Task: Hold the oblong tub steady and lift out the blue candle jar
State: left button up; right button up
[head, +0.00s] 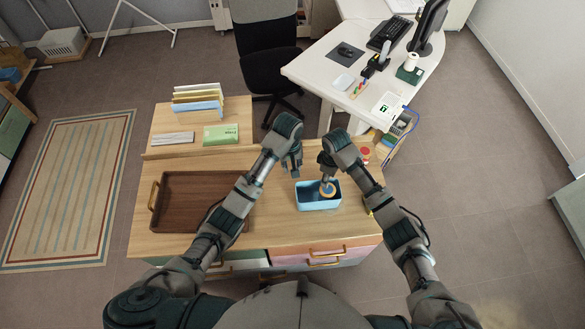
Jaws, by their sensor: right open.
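The light blue oblong tub (309,206) stands on the wooden desk, right of the tray. Inside it, toward its right half, a small round thing with an orange-tan rim (328,193) shows partly; it may be the candle jar, but my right gripper covers much of it and no blue of its own is clear. My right gripper (327,180) is open and points down over this round thing, at the tub's opening. My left gripper (292,168) is just behind the tub's back left corner, apart from the round thing. Its fingers are too small to judge.
A brown wooden tray (180,197) lies left on the desk, partly behind my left arm. A red-topped jar (365,154) stands at the desk's right edge. A green box (220,134) and a file rack (198,103) are at the back left. Bare desk lies before the tub.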

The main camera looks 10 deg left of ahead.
pick_arm(q)
jog(key=f, duration=0.5)
jog(key=d+f, duration=0.1)
jog(key=f, duration=1)
jog(key=shift+s+d+f, duration=0.15)
jog(key=shift+f, duration=0.2)
jog(key=shift+d+f, duration=0.3)
jog(key=shift+d, duration=0.1)
jog(key=shift+a, duration=0.15)
jog(key=c, duration=0.6)
jog(key=shift+a, duration=0.25)
grip_shut()
